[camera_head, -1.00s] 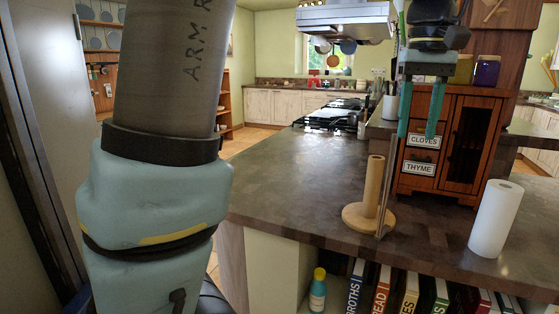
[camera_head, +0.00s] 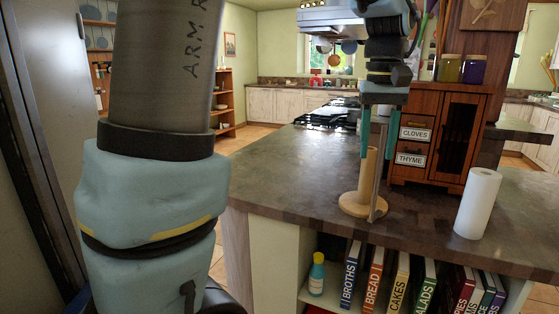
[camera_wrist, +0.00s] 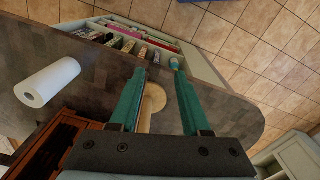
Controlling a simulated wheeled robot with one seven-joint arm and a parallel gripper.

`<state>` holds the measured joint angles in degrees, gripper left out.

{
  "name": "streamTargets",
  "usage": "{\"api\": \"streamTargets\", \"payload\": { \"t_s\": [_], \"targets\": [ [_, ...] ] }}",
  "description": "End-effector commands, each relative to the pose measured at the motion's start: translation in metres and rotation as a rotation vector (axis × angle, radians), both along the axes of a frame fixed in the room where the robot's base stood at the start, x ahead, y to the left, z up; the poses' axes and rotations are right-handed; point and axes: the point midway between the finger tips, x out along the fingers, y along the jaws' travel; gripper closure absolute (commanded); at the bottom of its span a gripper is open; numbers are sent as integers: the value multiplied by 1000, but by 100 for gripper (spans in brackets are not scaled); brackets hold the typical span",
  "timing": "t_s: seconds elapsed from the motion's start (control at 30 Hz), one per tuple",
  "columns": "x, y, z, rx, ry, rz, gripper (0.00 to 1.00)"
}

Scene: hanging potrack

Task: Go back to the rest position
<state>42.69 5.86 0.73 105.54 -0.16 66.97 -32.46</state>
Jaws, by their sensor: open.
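My gripper (camera_head: 375,146) is open and empty, with its teal fingers pointing down over the counter. In the head view its fingers overlap the upper part of a wooden paper towel holder (camera_head: 356,206) that stands on the counter. In the wrist view the two fingers (camera_wrist: 159,72) are spread apart, and the holder's wooden base (camera_wrist: 154,97) shows between them, farther away. I cannot tell the exact gap between the fingers and the holder's post.
A white paper roll (camera_head: 478,203) stands upright on the dark counter (camera_head: 290,165). A wooden spice cabinet (camera_head: 437,135) with jars on top is close behind my gripper. Books (camera_head: 398,283) and a blue bottle (camera_head: 317,274) fill the shelf below. The counter's left part is clear.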

Motion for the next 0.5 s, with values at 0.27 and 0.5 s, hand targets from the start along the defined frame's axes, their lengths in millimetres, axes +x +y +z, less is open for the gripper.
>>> {"api": "streamTargets", "payload": {
  "t_s": [0.27, 0.5],
  "targets": [
    [26, 90, -68, -11, -27, 33, 53],
    [8, 208, -147, -12, -81, 63, 53]
  ]
}}
